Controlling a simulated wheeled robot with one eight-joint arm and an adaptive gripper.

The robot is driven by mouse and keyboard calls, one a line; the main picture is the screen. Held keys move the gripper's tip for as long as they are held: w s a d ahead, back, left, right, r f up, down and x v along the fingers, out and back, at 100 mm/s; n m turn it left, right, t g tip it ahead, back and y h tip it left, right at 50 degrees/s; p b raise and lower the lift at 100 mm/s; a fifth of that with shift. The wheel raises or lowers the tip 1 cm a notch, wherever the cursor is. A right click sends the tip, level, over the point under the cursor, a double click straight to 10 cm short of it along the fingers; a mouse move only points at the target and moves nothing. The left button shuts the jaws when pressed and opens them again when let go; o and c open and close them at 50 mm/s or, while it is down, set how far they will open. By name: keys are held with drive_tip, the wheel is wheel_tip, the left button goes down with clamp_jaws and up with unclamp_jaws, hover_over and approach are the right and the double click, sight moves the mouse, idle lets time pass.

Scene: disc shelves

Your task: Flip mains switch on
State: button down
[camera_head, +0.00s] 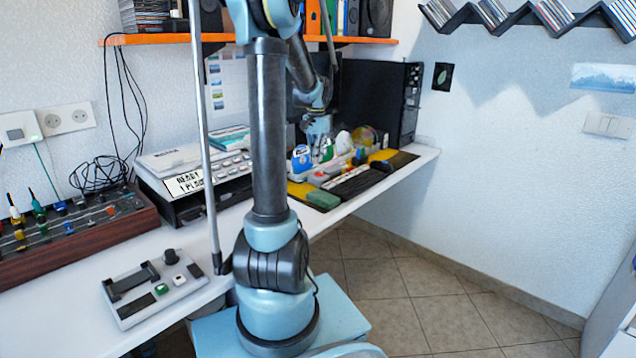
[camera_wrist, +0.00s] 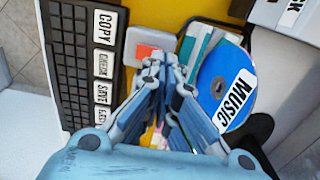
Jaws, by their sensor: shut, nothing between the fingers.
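A small grey box with an orange-red patch (camera_wrist: 148,50) lies just beyond my fingertips in the wrist view. It looks like a switch, but I cannot tell for sure that it is the mains switch, nor its position. My gripper (camera_wrist: 160,68) is shut and empty, with its tips close to the near edge of this box; I cannot tell whether they touch. In the head view my gripper (camera_head: 318,138) is over the far end of the desk, among small items. A white wall switch panel (camera_head: 608,125) is on the right wall, well away from my gripper.
A dark keyboard (camera_wrist: 72,60) with labels such as COPY and SAVE lies left of my gripper. A blue MUSIC disc (camera_wrist: 212,80) is at its right. In the head view, a green block (camera_head: 323,200) and a black mouse (camera_head: 381,166) lie on the desk (camera_head: 425,153).

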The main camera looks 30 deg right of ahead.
drive_tip(key=shift+f, duration=2.15)
idle(0.5)
drive_tip(key=shift+r, duration=3.55)
